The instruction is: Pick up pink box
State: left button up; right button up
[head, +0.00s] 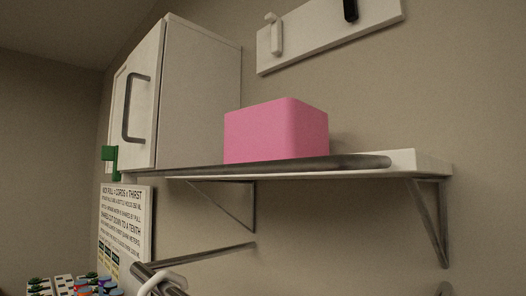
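The pink box (276,132) sits upright on a white wall shelf (432,163) in the middle of the head view. A dark rail (290,167) runs along the shelf's front edge and hides the lowest part of the box. Neither of my grippers shows in this view, and nothing is holding the box.
A white cabinet (200,95) with a dark handle stands left of the box. A hook board (330,32) hangs above. Metal brackets (428,215) support the shelf. A bar (205,257) juts from the wall below. Several small colourful items (95,284) are at lower left, near a text sign (125,222).

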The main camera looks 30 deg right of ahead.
aim_at(288, 127)
jog(key=k+j+z, duration=0.2)
jog(key=j, duration=0.2)
jog(key=j+z, duration=0.2)
jog(key=j, duration=0.2)
jog(key=i+j+z, duration=0.15)
jog(key=j+z, duration=0.35)
jog(key=j, duration=0.3)
jog(key=j+z, duration=0.5)
jog(key=j, duration=0.25)
jog(key=i+j+z, duration=0.2)
jog(key=j, duration=0.15)
jog(key=i+j+z, duration=0.15)
jog(key=j, duration=0.2)
jog(key=j+z, duration=0.2)
jog(key=j, duration=0.15)
jog(key=i, duration=0.05)
